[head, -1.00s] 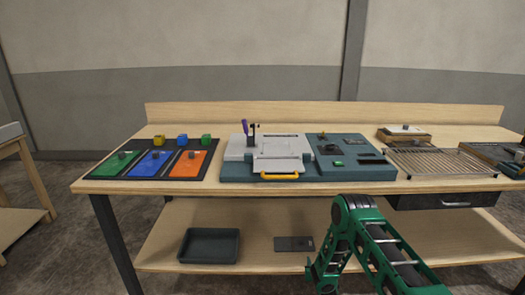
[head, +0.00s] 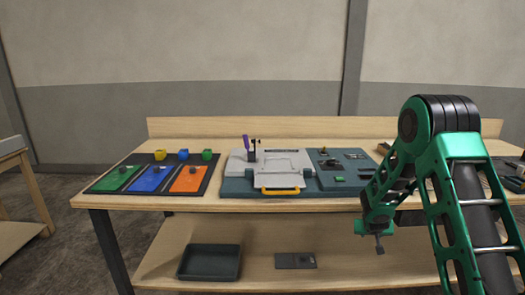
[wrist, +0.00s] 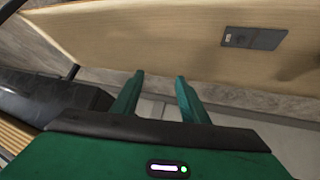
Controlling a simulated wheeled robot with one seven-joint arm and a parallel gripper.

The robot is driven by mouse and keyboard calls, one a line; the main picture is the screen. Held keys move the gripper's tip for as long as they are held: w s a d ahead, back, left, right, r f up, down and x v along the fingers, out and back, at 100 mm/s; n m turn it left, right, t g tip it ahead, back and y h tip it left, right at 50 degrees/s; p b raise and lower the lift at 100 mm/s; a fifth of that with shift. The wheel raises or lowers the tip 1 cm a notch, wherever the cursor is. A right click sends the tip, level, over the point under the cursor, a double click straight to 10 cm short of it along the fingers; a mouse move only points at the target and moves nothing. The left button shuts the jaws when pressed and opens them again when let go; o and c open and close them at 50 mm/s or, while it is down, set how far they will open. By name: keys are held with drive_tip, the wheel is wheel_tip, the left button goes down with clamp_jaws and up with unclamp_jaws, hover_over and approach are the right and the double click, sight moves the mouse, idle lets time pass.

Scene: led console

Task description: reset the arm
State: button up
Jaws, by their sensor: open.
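My green arm rises at the right of the head view, folded at a black elbow joint. My gripper (head: 378,244) hangs from it in front of the table's front edge, at the right. In the wrist view my gripper (wrist: 160,82) shows two green fingers held apart, with nothing between them. The fingers point toward the wooden lower shelf (wrist: 150,30), apart from it.
A console (head: 240,188) with a yellow handle sits mid-table. Left of it are green, blue and orange panels (head: 153,178) with small cubes behind. A dark tray (head: 210,262) and a grey plate (head: 295,261) lie on the lower shelf. My arm hides the table's right part.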

drive_tip(key=s+d+r+m+g, duration=0.1)
drive_tip(key=s+d+r+g, duration=0.15)
drive_tip(key=s+r, duration=0.75)
drive_tip(key=s+d+r+m+g, duration=0.1)
drive_tip(key=s+d+r+g, duration=0.15)
drive_tip(key=s+r, duration=0.75)
drive_tip(key=s+a+r+g+y, duration=0.1)
drive_tip(key=s+a+y, duration=0.1)
drive_tip(key=s, duration=1.3)
drive_tip(key=s+a+r+m+g+y, duration=0.1)
drive_tip(key=s+a, duration=0.4)
drive_tip(key=s, duration=1.1)
drive_tip(key=shift+s+r+m+y, duration=0.3)
drive_tip(key=shift+y, duration=0.3)
drive_tip(key=shift+w+g, duration=0.1)
drive_tip(key=shift+g, duration=0.2)
drive_tip(key=shift+w+f, duration=0.25)
drive_tip(key=shift+w, duration=0.25)
